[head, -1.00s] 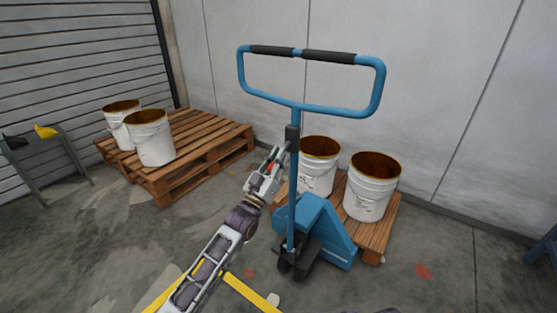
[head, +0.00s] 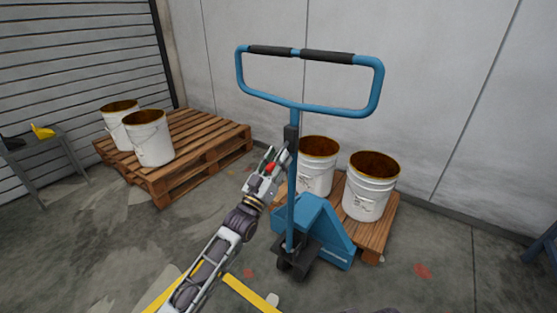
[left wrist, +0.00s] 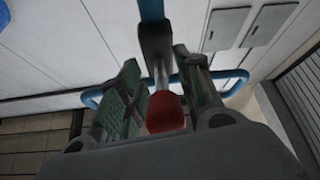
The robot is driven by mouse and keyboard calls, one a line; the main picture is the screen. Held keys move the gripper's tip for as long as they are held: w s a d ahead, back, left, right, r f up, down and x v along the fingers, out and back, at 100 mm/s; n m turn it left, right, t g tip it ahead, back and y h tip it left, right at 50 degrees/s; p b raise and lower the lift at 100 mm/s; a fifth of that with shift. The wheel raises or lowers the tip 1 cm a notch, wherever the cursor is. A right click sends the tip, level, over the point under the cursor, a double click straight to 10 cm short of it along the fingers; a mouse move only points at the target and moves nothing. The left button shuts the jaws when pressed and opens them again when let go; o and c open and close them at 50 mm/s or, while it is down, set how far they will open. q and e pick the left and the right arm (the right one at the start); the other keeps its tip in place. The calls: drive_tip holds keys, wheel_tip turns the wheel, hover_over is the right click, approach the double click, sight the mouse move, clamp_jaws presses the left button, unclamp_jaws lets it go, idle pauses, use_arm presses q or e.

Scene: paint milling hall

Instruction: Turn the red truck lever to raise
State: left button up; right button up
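The blue pallet truck (head: 312,222) stands upright with its looped handle (head: 240,75) raised. The red lever (head: 270,168) sits at the left of the handle shaft, below the loop. In the left wrist view the red lever knob (left wrist: 165,111) lies between the two green-padded fingers, its metal stem running to the shaft bracket. My left gripper (head: 277,158) is beside the shaft with its fingers apart around the knob. In the left wrist view the gripper (left wrist: 160,90) shows gaps on both sides of the knob. My right gripper is not in view.
A wooden pallet (head: 383,239) with two white buckets (head: 368,195) is behind the truck. Another pallet (head: 215,155) with two buckets (head: 150,145) stands at the left. A grey stand (head: 55,160) is at far left. Open floor lies in front.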

use_arm(q)
drive_tip(key=v, duration=1.1)
drive_tip(key=shift+s+f, duration=0.15)
drive_tip(key=shift+s, duration=0.25)
drive_tip(key=shift+a, duration=0.1)
idle(0.4)
